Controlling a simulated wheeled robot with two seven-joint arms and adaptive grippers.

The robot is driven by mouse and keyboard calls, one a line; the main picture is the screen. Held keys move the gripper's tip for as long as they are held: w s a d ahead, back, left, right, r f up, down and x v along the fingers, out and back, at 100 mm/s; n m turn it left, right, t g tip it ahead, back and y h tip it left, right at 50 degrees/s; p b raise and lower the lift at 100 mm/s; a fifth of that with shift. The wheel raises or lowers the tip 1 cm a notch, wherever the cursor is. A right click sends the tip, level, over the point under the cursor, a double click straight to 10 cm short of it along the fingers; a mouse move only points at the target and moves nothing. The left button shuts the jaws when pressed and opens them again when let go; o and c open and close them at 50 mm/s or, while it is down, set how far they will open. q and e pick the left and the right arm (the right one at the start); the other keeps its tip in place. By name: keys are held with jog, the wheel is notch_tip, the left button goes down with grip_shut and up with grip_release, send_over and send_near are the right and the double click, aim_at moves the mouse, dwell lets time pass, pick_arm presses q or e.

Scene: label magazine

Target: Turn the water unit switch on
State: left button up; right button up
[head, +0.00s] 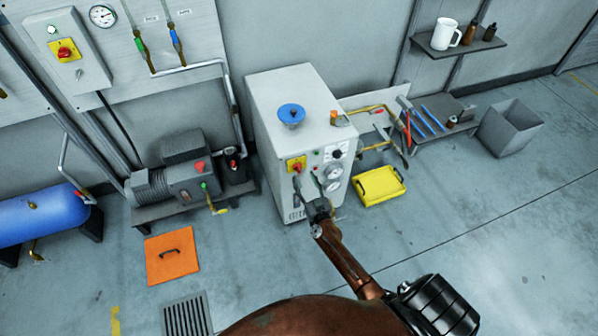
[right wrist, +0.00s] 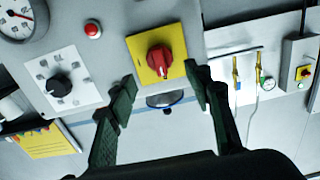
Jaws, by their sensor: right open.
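The water unit is a white cabinet (head: 277,110) with a blue cap on top. On its front is a red rotary switch (head: 297,168) on a yellow plate. In the right wrist view the red switch (right wrist: 160,60) lies between and just beyond my fingertips, its handle bar roughly upright in the picture. My right gripper (head: 307,184) is in front of the cabinet's panel. Its two dark fingers (right wrist: 161,77) are spread apart, with nothing held; I cannot tell whether they touch the plate. My left gripper is not in view.
Near the switch are a black selector knob (right wrist: 60,86), a red lamp (right wrist: 92,30) and a gauge (right wrist: 18,16). A pump (head: 190,180) stands left of the cabinet, a yellow tray (head: 380,198) right of it. Another red-and-yellow switch (head: 65,50) is on the wall box.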

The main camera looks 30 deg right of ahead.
aim_at(300, 171)
jog(key=b+x, duration=0.1)
jog(key=x, duration=0.3)
jog(key=shift+w+f, duration=0.15)
jog(key=shift+w+d, duration=0.1)
jog(key=shift+w, duration=0.6)
jog(key=shift+c, duration=0.2)
jog(key=c, duration=1.1)
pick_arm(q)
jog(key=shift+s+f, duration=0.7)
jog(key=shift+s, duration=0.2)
pick_arm(e)
jog(key=shift+o, duration=0.2)
